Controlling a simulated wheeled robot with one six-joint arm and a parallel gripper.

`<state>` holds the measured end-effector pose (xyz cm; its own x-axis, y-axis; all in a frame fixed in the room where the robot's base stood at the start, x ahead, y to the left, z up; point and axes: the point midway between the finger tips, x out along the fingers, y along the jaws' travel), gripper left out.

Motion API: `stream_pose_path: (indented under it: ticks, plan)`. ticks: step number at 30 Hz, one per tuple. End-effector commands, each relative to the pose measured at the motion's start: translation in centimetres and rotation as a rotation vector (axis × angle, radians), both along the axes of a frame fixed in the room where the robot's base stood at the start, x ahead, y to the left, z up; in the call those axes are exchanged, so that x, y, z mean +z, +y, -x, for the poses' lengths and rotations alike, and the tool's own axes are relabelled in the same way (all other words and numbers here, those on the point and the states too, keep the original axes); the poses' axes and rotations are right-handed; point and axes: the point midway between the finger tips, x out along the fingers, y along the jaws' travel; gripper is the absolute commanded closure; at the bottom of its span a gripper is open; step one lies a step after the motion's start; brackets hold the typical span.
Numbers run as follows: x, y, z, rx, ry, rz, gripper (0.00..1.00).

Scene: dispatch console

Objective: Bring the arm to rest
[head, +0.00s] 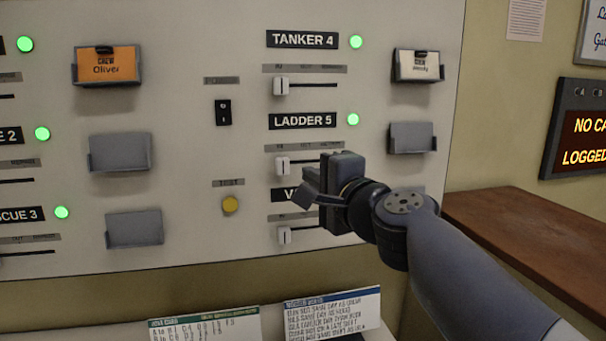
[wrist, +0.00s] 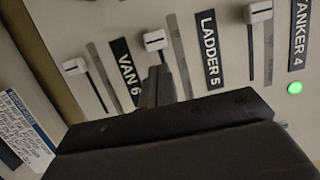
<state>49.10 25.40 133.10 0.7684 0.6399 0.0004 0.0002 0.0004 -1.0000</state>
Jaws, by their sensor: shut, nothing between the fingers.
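My gripper (head: 308,190) is shut and empty in front of the console panel (head: 190,185), near the Ladder 5 and Van rows. It hides part of the Van label and some of that row. In the wrist view, the shut fingers (wrist: 158,88) point at the panel, close to the Ladder 5 slider (wrist: 155,40). I cannot tell whether they touch the panel. The Van 6 slider (wrist: 75,67) and the Tanker 4 slider (wrist: 259,12) also show. My arm reaches in from the lower right in the head view.
Card holders (head: 411,138) stick out from the panel, two with cards. A black switch (head: 223,112) and a yellow button (head: 230,204) sit left of my gripper. Printed cards (head: 332,314) stand below. A brown wooden surface (head: 525,235) and a lit sign (head: 580,135) are at the right.

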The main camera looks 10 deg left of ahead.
Motion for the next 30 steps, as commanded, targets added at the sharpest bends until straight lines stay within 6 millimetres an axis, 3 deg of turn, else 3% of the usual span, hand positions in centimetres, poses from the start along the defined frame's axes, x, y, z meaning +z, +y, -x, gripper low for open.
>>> stream_pose_path:
  ticks: [6,12,24,30]
  plan:
    - [0.0,-2.4,2.7,-0.003,-0.001,-0.002,1.0]
    - [-0.1,-3.5,3.9,-0.004,0.0,0.0,1.0]
    - [0.0,-3.6,4.0,-0.003,0.001,0.0,1.0]
    - [0.0,-2.9,3.1,-0.003,0.002,0.001,1.0]
